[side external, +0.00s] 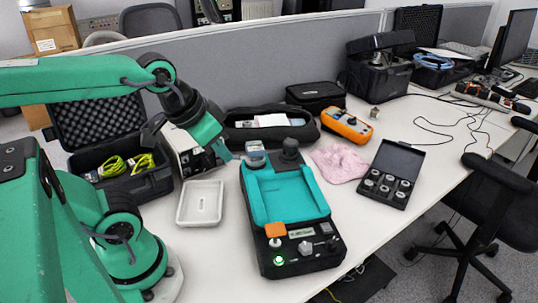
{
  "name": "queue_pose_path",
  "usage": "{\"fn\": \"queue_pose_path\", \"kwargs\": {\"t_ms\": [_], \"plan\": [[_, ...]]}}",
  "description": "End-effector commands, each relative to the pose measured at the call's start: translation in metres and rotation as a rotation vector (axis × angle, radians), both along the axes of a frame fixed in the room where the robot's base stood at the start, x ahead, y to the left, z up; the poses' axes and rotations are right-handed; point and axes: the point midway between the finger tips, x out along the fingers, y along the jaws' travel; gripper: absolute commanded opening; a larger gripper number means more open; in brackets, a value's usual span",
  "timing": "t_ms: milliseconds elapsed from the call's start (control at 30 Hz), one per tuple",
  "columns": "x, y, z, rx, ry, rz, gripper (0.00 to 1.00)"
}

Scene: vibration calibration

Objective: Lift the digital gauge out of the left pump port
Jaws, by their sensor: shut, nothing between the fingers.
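The pump (324,233) is a black unit with a teal top tray, standing on the white table in the middle of the side external view. The digital gauge (256,156), grey with a pale face, stands upright at the pump's back left corner, in the left port. The port itself is hidden beneath it. A dark round knob or cap (290,150) stands at the back right corner. My gripper (226,155) is shut and empty, to the left of the gauge and close to it, appearing apart from it.
A white tray (201,222) lies left of the pump. An open black case (133,187) with yellow cables stands further left. A black pouch (243,133) and an orange meter (346,125) lie behind. A pink cloth (339,163) and a case of weights (402,162) lie right.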

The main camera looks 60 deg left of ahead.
Motion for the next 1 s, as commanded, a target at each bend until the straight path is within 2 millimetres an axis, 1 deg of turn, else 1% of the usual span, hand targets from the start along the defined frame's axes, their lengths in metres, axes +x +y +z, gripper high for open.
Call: {"fn": "queue_pose_path", "kwargs": {"t_ms": [33, 167, 200, 267, 300, 367, 400, 767, 867, 1000], "plan": [[0.0, 0.0, 0.0, 0.0, 0.0, 0.0, 0.04], [0.0, 0.0, 0.0, 0.0, 0.0, 0.001, 0.29], [0.0, 0.0, 0.0, 0.0, 0.0, 0.001, 0.37], [0.0, 0.0, 0.0, 0.0, 0.0, 0.001, 0.49], [0.0, 0.0, 0.0, 0.0, 0.0, 0.001, 0.57], [0.0, 0.0, 0.0, 0.0, 0.0, 0.001, 0.69], [0.0, 0.0, 0.0, 0.0, 0.0, 0.001, 0.73], [0.002, 0.001, 0.001, 0.003, 0.004, -0.001, 0.73], [0.005, 0.003, 0.002, 0.009, 0.016, -0.006, 0.73], [0.016, 0.008, 0.004, 0.028, 0.05, -0.025, 0.73]]}}
